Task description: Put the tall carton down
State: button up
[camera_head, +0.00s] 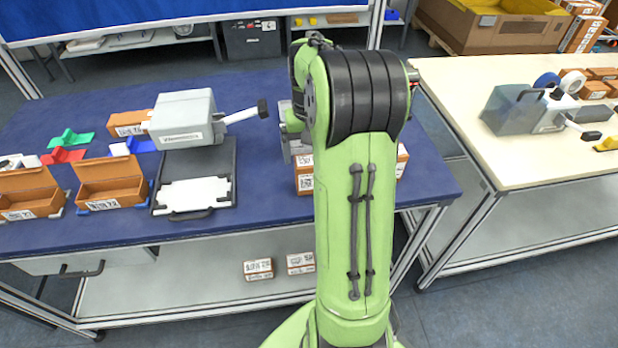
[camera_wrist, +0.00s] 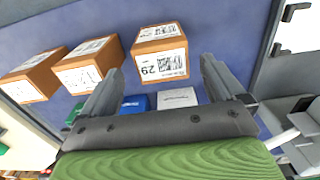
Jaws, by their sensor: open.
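My gripper (camera_wrist: 161,66) is open in the wrist view, with one finger on each side of an orange-brown carton (camera_wrist: 160,38) with white labels marked 29. Dark blue table shows between the carton and each finger, so they look apart. This carton stands on the blue table. Which carton is the tall one I cannot tell for sure. Two similar cartons stand to its left in the wrist view, a near one (camera_wrist: 89,58) and a farther one (camera_wrist: 34,72). In the head view my arm hides most of this area; part of a labelled carton (camera_head: 304,180) shows left of the arm.
On the blue table (camera_head: 262,205) are a grey device (camera_head: 182,112), a black tray (camera_head: 226,160) with a white plate, and open cartons (camera_head: 110,182) at left. Small cartons (camera_head: 258,269) lie on the lower shelf. A cream table (camera_head: 450,90) stands at right.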

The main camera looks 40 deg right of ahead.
aim_at(309, 169)
jog(key=f+b, duration=0.2)
jog(key=f, duration=0.4)
jog(key=shift+a, duration=0.2)
jog(key=c, duration=1.3)
notch_tip(309, 169, up, 10)
jog(key=p, duration=0.3)
jog(key=shift+r, duration=0.1)
jog(key=shift+c, duration=0.2)
